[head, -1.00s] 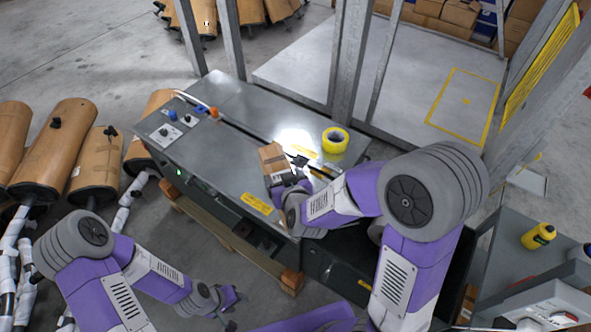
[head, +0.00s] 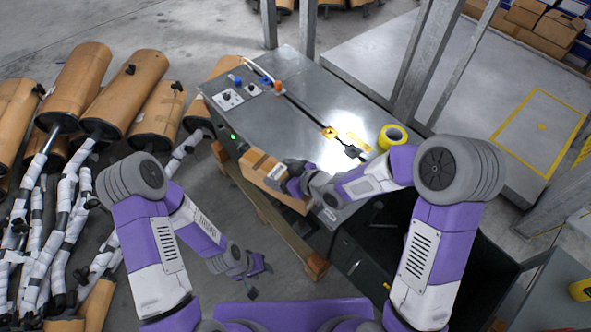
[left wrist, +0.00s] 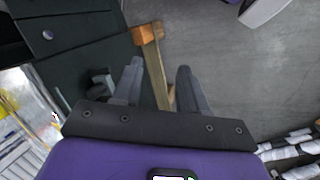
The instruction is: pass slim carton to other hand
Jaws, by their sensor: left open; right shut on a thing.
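The slim carton (head: 262,168) is a brown cardboard box with a pale label, seen in the head view at the front edge of the grey metal bench. My right gripper (head: 288,178) is shut on the carton's right part and holds it out at the bench's front side. My left gripper (head: 258,280) is open and empty, lower and nearer to me, apart from the carton. In the left wrist view the open fingers (left wrist: 155,88) point at the floor and a wooden beam, with no carton between them.
The metal bench (head: 290,115) carries a yellow tape roll (head: 392,137) and a dark tool. A wooden pallet beam (head: 262,205) runs along its foot. Wrapped mufflers (head: 135,95) stand at the left. Open floor lies around my left gripper.

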